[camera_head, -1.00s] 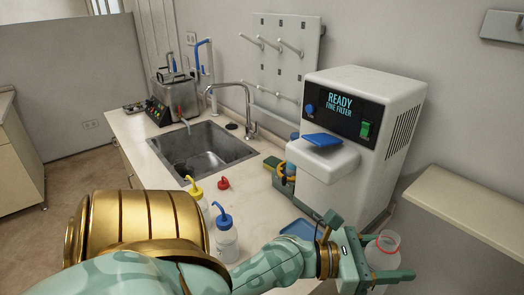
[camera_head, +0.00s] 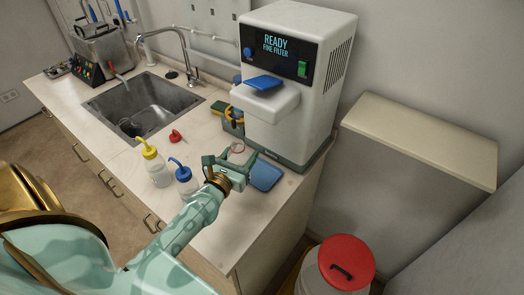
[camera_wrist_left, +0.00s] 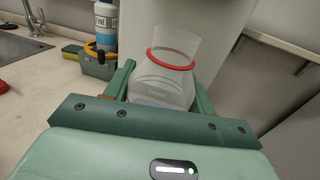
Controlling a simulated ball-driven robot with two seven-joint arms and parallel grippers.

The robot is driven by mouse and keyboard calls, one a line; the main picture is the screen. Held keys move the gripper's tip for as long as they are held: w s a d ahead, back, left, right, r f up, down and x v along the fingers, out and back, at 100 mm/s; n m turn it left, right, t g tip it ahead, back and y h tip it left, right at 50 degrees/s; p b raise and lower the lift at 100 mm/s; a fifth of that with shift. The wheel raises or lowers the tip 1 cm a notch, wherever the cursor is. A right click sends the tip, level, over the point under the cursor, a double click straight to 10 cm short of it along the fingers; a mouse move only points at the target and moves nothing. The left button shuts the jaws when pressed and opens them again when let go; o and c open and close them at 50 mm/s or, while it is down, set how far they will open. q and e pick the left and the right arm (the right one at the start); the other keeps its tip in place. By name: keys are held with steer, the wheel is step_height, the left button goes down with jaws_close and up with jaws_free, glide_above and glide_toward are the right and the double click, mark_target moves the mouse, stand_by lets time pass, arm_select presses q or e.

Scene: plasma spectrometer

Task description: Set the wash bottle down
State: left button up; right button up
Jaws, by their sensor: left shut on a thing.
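A clear, open-topped bottle (camera_wrist_left: 160,82) with a red ring round its neck is between the fingers of my left gripper (camera_wrist_left: 160,95), which is shut on it. It stands roughly upright. In the head view the gripper (camera_head: 234,160) is over the counter in front of the white machine, just left of a blue mat; little more than the bottle's red-ringed top (camera_head: 238,147) shows there. I cannot tell whether its base touches the counter. A red spout cap (camera_head: 176,136) lies on the counter. My right gripper is not in view.
Wash bottles with a yellow cap (camera_head: 153,164) and a blue cap (camera_head: 184,179) stand left of the gripper. The white machine (camera_head: 297,75) reads READY FINE FILTER. The blue mat (camera_head: 266,175) lies before it. A caddy (camera_head: 231,118) and sink (camera_head: 140,105) are farther back. A red-lidded bin (camera_head: 346,263) stands right.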

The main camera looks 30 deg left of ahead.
arm_select(q)
steer(key=w, duration=0.9)
steer(key=f+b, duration=0.1)
steer(key=f, duration=0.1)
steer(key=f+b, duration=0.4)
steer(key=f, duration=0.1)
steer(key=shift+w+d, duration=0.25)
steer(key=shift+d, duration=0.15)
steer(key=shift+w+f, duration=0.1)
steer(key=shift+w, duration=0.15)
steer(key=shift+s+b, duration=0.1)
steer(key=shift+b, duration=0.2)
steer(key=o, duration=1.1)
steer(key=shift+f, duration=0.1)
steer(key=shift+c, duration=0.2)
